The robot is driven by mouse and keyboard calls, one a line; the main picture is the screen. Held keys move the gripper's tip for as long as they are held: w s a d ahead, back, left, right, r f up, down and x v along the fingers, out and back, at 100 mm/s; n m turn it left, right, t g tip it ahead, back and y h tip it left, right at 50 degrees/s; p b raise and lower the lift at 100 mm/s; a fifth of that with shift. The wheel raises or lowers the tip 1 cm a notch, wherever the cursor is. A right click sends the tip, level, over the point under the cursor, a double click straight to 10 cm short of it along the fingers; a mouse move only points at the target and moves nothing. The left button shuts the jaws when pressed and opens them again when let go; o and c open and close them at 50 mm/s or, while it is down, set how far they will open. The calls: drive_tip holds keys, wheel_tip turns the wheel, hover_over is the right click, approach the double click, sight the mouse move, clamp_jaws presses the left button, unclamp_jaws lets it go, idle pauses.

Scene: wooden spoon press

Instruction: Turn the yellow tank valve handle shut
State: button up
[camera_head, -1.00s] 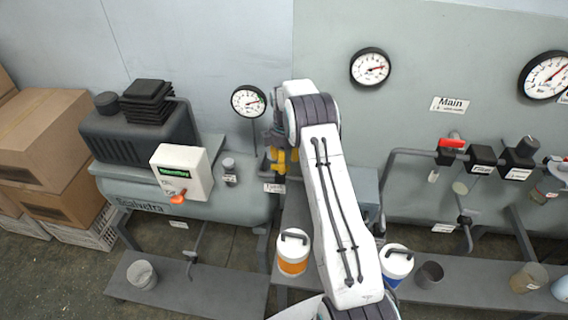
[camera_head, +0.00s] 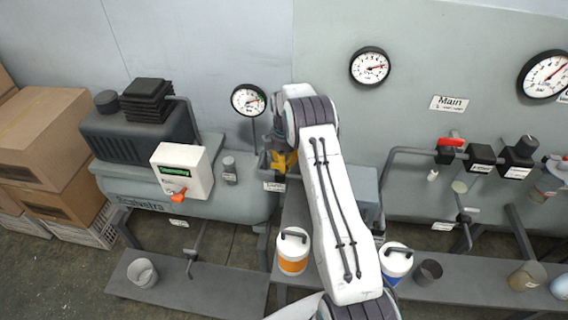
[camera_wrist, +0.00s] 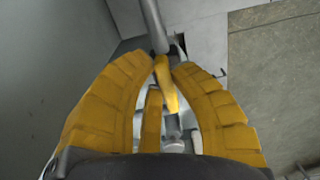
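The yellow tank valve handle (camera_wrist: 167,85) is a slim lever in the wrist view, lying slightly tilted between the tips of my gripper's yellow fingers. My gripper (camera_wrist: 168,64) has its two ribbed fingers drawn together at the tips, close around the handle; it looks shut on it. Another yellow strip stands between the fingers, lower down; I cannot tell what it belongs to. In the head view my gripper (camera_head: 285,161) is at the pipework below the small left gauge. There my arm hides part of the valve, and yellow handle and yellow fingers are hard to separate.
A grey tank (camera_head: 225,202) with a white control box (camera_head: 180,170) stands to the left. A gauge (camera_head: 247,100) hangs just above the valve. A white and orange jug (camera_head: 293,252) stands below. A red-handled valve (camera_head: 451,142) is on the right pipe.

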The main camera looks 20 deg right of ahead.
clamp_jaws()
drive_tip(key=m+b, duration=0.3)
drive_tip(key=m, duration=0.1)
drive_tip(key=shift+s+a+f, duration=0.1)
drive_tip(key=shift+s+f, duration=0.05)
drive_tip(key=shift+s, duration=0.1)
drive_tip(key=m+b, duration=0.1)
drive_tip(key=m, duration=0.3)
drive_tip(key=shift+s+a+m+b, duration=0.15)
drive_tip(key=shift+m+b, duration=0.15)
drive_tip(key=shift+b, duration=0.1)
drive_tip(key=m, duration=0.2)
drive_tip(key=m+b, duration=0.1)
drive_tip(key=m, duration=0.1)
drive_tip(key=shift+s+a, duration=0.15)
drive_tip(key=shift+a, duration=0.05)
drive_tip(key=m, duration=0.5)
drive_tip(key=shift+a, duration=0.25)
drive_tip(key=shift+m, duration=0.3)
